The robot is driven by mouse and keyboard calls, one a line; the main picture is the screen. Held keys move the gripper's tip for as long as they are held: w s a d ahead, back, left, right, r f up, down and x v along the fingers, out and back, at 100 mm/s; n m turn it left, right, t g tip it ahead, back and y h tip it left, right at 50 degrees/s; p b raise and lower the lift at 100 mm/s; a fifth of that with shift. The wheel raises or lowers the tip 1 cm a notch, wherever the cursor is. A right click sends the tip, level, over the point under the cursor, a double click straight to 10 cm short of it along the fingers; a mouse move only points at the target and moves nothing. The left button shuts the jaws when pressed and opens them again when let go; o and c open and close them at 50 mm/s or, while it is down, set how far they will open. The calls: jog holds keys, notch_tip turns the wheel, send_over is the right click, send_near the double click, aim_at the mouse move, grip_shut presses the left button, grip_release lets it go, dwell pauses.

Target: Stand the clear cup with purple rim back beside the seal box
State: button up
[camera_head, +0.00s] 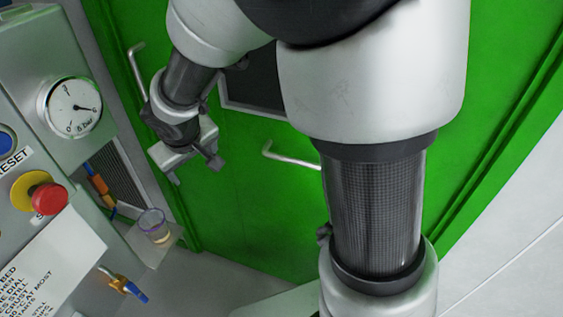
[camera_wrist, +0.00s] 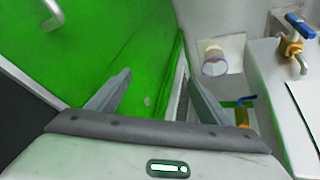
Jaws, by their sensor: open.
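The clear cup with the purple rim (camera_head: 154,226) stands on a small pale shelf (camera_head: 152,249) at the side of the grey machine, with something tan showing through its wall. In the wrist view the cup (camera_wrist: 215,64) is right of my fingers, its round rim towards the camera. My gripper (camera_head: 193,172) is open and empty, above and a little right of the cup, apart from it. I cannot make out a seal box in either view.
The grey machine at left carries a pressure gauge (camera_head: 74,107), a red stop button (camera_head: 48,198) and a blue-handled valve (camera_head: 124,286) near the shelf. Green doors (camera_head: 240,200) with bar handles stand behind my arm.

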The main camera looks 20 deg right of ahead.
jog(key=s+d+r+m, duration=0.2)
jog(key=s+d+r, duration=0.2)
jog(key=d+r, duration=0.3)
jog(key=s+d+r+m, duration=0.1)
jog(key=s+d+r, duration=0.2)
jog(key=s, duration=0.5)
jog(key=s+d+r+m, duration=0.1)
jog(key=s+d+r, duration=0.3)
jog(key=s, duration=0.4)
jog(key=shift+s+d+m, duration=0.3)
jog(key=shift+d+m, duration=0.05)
jog(key=shift+m, duration=0.05)
